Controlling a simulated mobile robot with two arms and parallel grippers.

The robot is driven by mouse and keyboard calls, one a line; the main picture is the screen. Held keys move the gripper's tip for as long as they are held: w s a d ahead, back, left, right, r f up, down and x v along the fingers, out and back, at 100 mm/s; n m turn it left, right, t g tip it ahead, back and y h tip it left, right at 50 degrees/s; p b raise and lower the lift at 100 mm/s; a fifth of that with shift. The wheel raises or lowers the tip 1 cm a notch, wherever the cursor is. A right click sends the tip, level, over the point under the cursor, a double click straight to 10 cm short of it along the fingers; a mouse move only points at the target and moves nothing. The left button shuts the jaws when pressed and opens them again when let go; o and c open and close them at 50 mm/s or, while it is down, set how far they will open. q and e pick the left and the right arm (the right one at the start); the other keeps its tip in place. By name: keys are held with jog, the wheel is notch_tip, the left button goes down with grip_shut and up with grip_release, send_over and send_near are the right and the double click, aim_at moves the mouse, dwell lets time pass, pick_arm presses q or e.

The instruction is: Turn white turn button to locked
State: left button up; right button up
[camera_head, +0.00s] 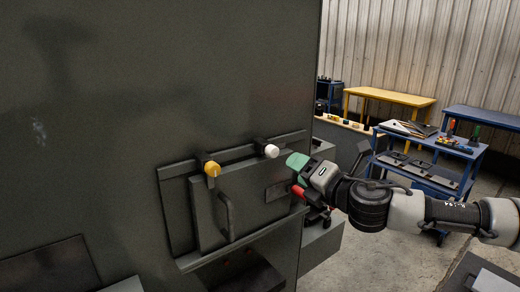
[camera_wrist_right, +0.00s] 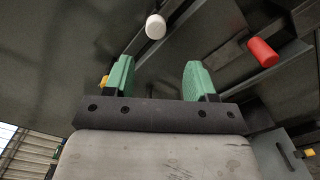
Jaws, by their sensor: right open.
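The white turn button (camera_head: 271,151) sits on a dark bracket at the top right edge of a panel cover (camera_head: 180,215) on the dark cabinet. My right gripper (camera_head: 296,162), with green fingers, is just right of the white button in the head view. In the right wrist view the open gripper (camera_wrist_right: 158,78) has an empty gap between its fingers. The white button (camera_wrist_right: 155,26) lies beyond the fingertips, in line with the gap and apart from them. My left gripper is not in view.
A yellow button (camera_head: 212,169) sits left of the white one, above a handle (camera_head: 226,215). A red button (camera_wrist_right: 263,52) is at the right of the wrist view. Blue workbenches (camera_head: 430,160) with tools and a yellow table (camera_head: 390,96) stand behind. Open floor lies at right.

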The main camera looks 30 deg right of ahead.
aim_at(275, 154)
jog(key=w+p, duration=0.2)
jog(key=w+r+p, duration=0.1)
jog(key=w+p, duration=0.1)
jog(key=w, duration=0.1)
jog(key=shift+w+a+r+p, duration=0.1)
jog(key=shift+w+a+p, duration=0.1)
jog(key=shift+p, duration=0.1)
jog(key=w, duration=0.1)
jog(key=w+p, duration=0.1)
jog(key=w, duration=0.1)
jog(key=shift+a+f, duration=0.1)
jog(key=shift+f, duration=0.1)
jog(key=shift+w, duration=0.2)
jog(key=shift+c, duration=0.5)
jog(key=c, duration=0.7)
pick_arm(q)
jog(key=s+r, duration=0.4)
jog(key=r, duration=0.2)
pick_arm(e)
jog(key=shift+f, duration=0.1)
jog(key=shift+c, duration=0.6)
